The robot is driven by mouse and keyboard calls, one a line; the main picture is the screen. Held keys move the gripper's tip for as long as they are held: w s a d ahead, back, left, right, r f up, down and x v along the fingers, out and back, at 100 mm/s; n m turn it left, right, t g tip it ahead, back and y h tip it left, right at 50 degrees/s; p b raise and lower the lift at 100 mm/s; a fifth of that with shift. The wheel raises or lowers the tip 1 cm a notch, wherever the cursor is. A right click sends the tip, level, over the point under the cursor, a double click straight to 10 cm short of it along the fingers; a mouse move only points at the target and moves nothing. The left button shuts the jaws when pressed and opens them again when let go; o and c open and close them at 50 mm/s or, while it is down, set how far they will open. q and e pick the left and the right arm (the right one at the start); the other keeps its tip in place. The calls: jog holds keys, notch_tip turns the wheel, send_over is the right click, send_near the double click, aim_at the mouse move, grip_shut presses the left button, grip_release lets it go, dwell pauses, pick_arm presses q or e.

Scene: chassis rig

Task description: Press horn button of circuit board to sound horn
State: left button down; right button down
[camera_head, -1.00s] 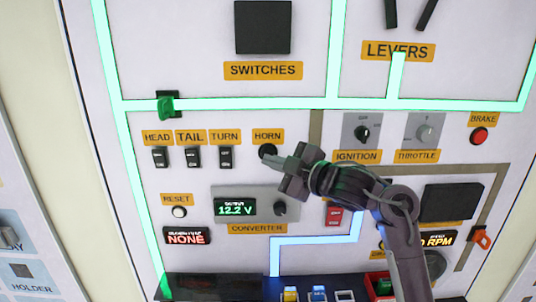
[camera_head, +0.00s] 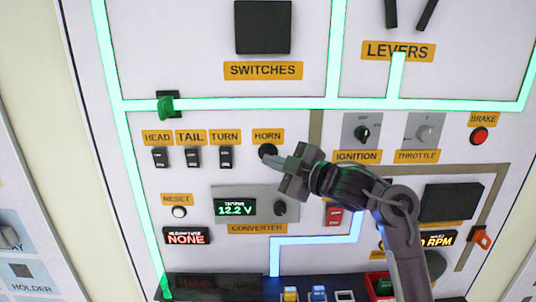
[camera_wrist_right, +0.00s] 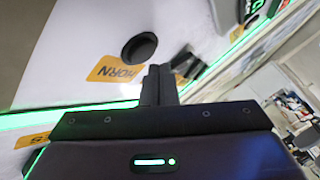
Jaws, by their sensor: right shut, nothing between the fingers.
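The black round horn button (camera_head: 267,151) sits under the orange HORN label (camera_head: 268,136) on the white panel. In the right wrist view the horn button (camera_wrist_right: 139,48) shows as a dark disc beside its HORN label (camera_wrist_right: 117,69). My right gripper (camera_head: 270,161) is shut and empty, with its fingertips just below and right of the button in the head view. In the wrist view the closed fingers (camera_wrist_right: 159,82) lie close to the button's edge. Whether they touch it I cannot tell. My left gripper is out of view.
HEAD, TAIL and TURN switches (camera_head: 193,157) line up left of the button. The converter box (camera_head: 249,205) with a 12.2 V display is below. The ignition knob (camera_head: 362,133), throttle knob (camera_head: 424,133) and red brake button (camera_head: 480,136) are to the right.

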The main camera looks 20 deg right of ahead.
jog(key=shift+w, duration=0.15)
dwell(0.4)
jog(key=shift+w+d, duration=0.15)
jog(key=shift+w, duration=0.1)
jog(key=shift+w+d, duration=0.1)
jog(key=shift+w, duration=0.3)
dwell(0.7)
dwell(0.4)
jog(key=shift+s+a, duration=0.2)
jog(key=shift+s, duration=0.6)
jog(key=s, duration=0.2)
jog(key=s+a, duration=0.1)
jog(key=s, duration=0.1)
jog(key=shift+s+a+p, duration=0.2)
jog(key=shift+s+p, duration=0.15)
jog(key=shift+p, duration=0.05)
